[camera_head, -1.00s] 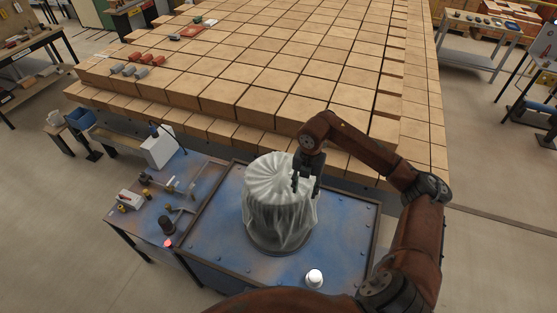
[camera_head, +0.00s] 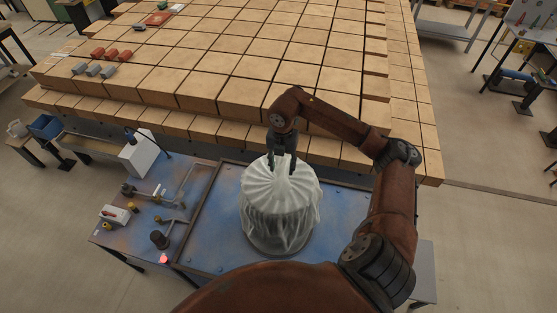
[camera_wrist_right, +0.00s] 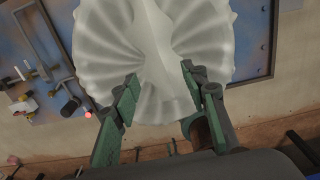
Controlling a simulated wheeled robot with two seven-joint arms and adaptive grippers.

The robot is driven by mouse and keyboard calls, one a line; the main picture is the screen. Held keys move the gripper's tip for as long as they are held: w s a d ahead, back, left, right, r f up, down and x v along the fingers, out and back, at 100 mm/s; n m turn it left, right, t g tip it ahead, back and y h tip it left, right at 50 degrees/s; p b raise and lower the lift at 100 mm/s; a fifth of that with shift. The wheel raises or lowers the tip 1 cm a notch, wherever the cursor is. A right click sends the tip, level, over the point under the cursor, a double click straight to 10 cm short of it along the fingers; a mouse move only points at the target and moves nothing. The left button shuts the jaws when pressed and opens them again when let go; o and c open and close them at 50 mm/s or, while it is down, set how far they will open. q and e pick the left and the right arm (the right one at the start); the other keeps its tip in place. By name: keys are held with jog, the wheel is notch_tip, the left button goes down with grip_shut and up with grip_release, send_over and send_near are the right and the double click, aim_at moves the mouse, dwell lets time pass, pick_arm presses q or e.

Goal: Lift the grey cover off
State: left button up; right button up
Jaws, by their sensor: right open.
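The grey cover (camera_head: 280,205) is a pale, pleated, draped cloth shape standing upright on the blue table (camera_head: 215,235). A dark round base shows under its lower edge. What is under the cover is hidden. My left gripper is not in view.
Metal fittings (camera_head: 165,205), a white box (camera_head: 140,155) and a red light (camera_head: 164,259) are on the table's left part. Stacked tan blocks (camera_head: 240,95) rise behind it, with small red and grey bricks (camera_head: 110,53) on top.

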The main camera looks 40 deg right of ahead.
aim_at(284, 176)
jog(key=f, duration=0.1)
jog(key=s+f+p, duration=0.1)
jog(key=f, duration=0.1)
jog(key=shift+d+f, duration=0.1)
jog(key=shift+f, duration=0.15)
notch_tip(284, 176, down, 3)
jog(key=shift+w+f+p, duration=0.15)
jog(key=shift+p, duration=0.45)
jog(key=shift+f, duration=0.1)
jog(key=c, duration=0.6)
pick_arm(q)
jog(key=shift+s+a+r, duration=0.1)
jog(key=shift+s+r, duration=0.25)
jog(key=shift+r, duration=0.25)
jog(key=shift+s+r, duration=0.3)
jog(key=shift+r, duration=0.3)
pick_arm(e)
grip_shut()
